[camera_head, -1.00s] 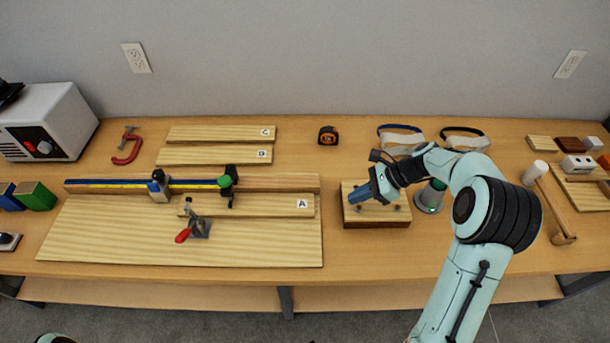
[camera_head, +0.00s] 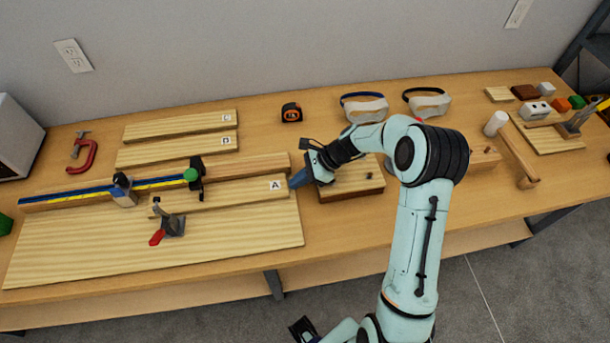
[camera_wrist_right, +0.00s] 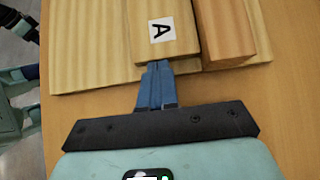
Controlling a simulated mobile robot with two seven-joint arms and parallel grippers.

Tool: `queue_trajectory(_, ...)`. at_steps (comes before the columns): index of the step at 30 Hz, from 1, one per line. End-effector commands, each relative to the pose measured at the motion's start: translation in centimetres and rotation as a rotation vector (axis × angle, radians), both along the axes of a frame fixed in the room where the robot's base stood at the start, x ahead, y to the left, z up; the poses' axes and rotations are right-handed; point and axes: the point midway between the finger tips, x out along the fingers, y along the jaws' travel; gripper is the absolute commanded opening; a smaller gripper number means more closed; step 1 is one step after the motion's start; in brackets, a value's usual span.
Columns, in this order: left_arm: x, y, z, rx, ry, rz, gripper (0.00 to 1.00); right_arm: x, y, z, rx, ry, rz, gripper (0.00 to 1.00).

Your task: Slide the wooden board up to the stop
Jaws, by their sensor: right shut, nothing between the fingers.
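The wooden board marked A (camera_head: 240,194) lies on the wide wooden base (camera_head: 90,245), along the fence with its blue and yellow scale (camera_head: 65,194). A grey stop with a blue knob (camera_head: 124,190) stands on the fence just left of the board's left end; a small gap shows. A black stop with a green knob (camera_head: 193,180) stands further right. My right gripper (camera_head: 297,180) is shut and empty at the board's right end. In the right wrist view its fingertips (camera_wrist_right: 157,66) meet or nearly meet the end below the A label. A dark part low in the head view may be my left gripper (camera_head: 303,329); its jaws are unclear.
A red-handled toggle clamp (camera_head: 168,228) stands at the board's front side. Boards B (camera_head: 180,150) and C (camera_head: 180,125) lie behind the fence. A wooden block (camera_head: 350,185) stands right of the base, close to my right gripper. Goggles (camera_head: 363,108) lie behind it.

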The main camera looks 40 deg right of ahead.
Motion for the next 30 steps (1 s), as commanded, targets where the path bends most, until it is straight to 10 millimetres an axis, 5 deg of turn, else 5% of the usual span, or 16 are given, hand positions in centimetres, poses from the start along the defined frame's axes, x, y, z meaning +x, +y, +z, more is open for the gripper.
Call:
queue_trajectory(10,0.0,0.0,0.1,0.000,-0.001,0.000,0.43,0.1,0.2,0.0,0.001,0.000,0.001,0.00)
queue_trajectory(18,0.6,0.0,1.3,0.000,-0.008,0.000,0.43,2.1,4.0,0.1,0.002,-0.001,0.006,0.00)
queue_trajectory(30,0.6,0.0,1.3,0.000,-0.007,0.000,0.43,2.4,4.7,-0.1,0.003,0.002,0.004,0.00)
